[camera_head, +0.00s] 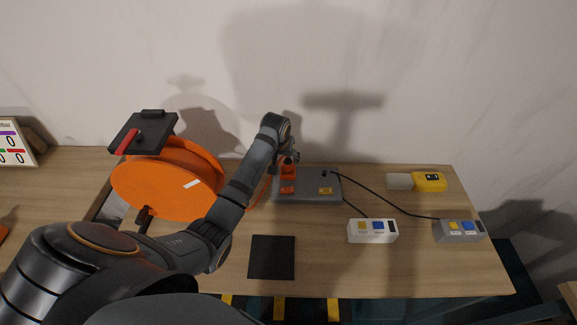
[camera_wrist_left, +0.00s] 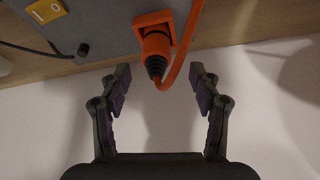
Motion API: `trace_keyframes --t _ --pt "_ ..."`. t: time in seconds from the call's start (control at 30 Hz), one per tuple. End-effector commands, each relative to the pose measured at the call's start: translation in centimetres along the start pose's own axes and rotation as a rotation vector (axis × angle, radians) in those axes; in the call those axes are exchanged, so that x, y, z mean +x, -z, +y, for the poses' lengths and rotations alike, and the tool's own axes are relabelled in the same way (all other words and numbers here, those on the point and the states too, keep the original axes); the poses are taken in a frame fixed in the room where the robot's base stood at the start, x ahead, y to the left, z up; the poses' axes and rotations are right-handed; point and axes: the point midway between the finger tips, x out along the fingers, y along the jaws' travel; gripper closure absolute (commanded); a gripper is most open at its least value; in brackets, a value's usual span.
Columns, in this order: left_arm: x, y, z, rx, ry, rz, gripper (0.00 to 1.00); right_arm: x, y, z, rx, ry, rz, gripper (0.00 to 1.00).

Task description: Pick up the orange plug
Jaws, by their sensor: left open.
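The orange plug (camera_wrist_left: 155,48) shows in the left wrist view, seated in an orange socket on the grey box (camera_wrist_left: 100,25), with its dark collar and orange cable toward me. My left gripper (camera_wrist_left: 160,80) is open, its two fingertips on either side of the plug's cable end, not visibly touching it. In the head view my left gripper (camera_head: 290,158) is at the back of the grey box (camera_head: 310,196), beside the orange sockets (camera_head: 288,171); the plug itself is hard to make out there. My right gripper is not in view.
A large orange cable reel (camera_head: 150,190) stands left of the box. A black square pad (camera_head: 271,257) lies in front. Two button boxes, white (camera_head: 372,231) and grey (camera_head: 459,232), and a yellow tool (camera_head: 429,182) are to the right. Black cables cross the table.

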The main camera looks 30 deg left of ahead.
Motion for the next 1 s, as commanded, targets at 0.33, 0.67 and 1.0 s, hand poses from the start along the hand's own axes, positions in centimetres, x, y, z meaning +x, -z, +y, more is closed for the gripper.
trace_keyframes --t 0.33,0.67,1.0 --pt "2.6 0.0 0.5 0.001 -0.001 -0.002 0.37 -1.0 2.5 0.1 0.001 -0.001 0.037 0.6" --pt "5.8 0.0 0.5 0.001 0.0 0.002 0.37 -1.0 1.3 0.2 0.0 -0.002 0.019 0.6" --pt "5.8 0.0 0.5 0.001 0.0 0.002 0.65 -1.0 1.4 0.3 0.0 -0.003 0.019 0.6"
